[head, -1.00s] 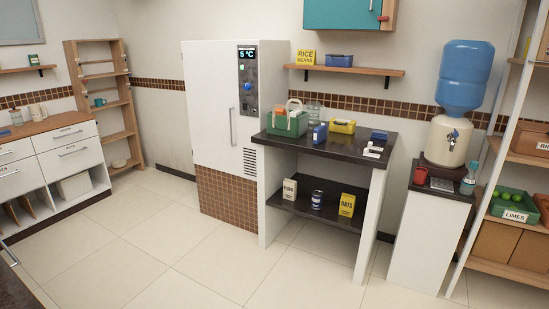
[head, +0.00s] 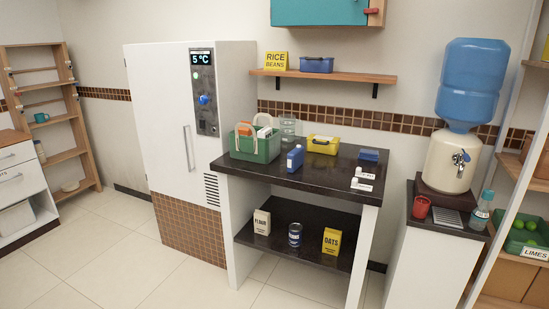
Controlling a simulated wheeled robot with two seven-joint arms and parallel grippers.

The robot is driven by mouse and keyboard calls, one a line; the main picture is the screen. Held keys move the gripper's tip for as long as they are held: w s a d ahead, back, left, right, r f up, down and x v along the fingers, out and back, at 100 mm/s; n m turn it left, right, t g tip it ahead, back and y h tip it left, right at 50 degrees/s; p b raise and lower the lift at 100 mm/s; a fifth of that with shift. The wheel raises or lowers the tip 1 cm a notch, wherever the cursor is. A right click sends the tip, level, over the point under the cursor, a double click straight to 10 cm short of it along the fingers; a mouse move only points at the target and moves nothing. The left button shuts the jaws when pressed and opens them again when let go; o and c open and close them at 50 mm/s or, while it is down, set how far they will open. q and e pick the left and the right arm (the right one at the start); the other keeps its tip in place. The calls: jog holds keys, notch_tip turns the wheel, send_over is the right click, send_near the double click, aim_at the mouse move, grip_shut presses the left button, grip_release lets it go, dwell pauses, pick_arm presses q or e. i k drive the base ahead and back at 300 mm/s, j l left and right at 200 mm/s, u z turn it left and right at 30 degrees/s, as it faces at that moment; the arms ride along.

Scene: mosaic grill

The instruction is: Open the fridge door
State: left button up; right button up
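The fridge (head: 160,100) is a tall white cabinet left of centre in the head view, with brown tiles along its lower part. Its door looks shut. A long vertical metal handle (head: 189,148) sits on the right part of the door. A dark control panel (head: 204,95) with a "5 °C" display and a blue knob is on the strip right of the door. Neither of my grippers is in view.
A dark-topped table (head: 310,185) with a green caddy (head: 255,148) and other items stands close to the fridge's right. A water dispenser (head: 456,160) on a stand is further right. A wooden shelf rack (head: 48,120) stands at left. Tiled floor (head: 120,265) before the fridge is clear.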

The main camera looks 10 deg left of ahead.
aim_at(159, 77)
jog(key=i+u, duration=1.05)
jog(key=i+j+u, duration=0.15)
jog(key=i+u, duration=0.65)
jog(key=i, duration=0.15)
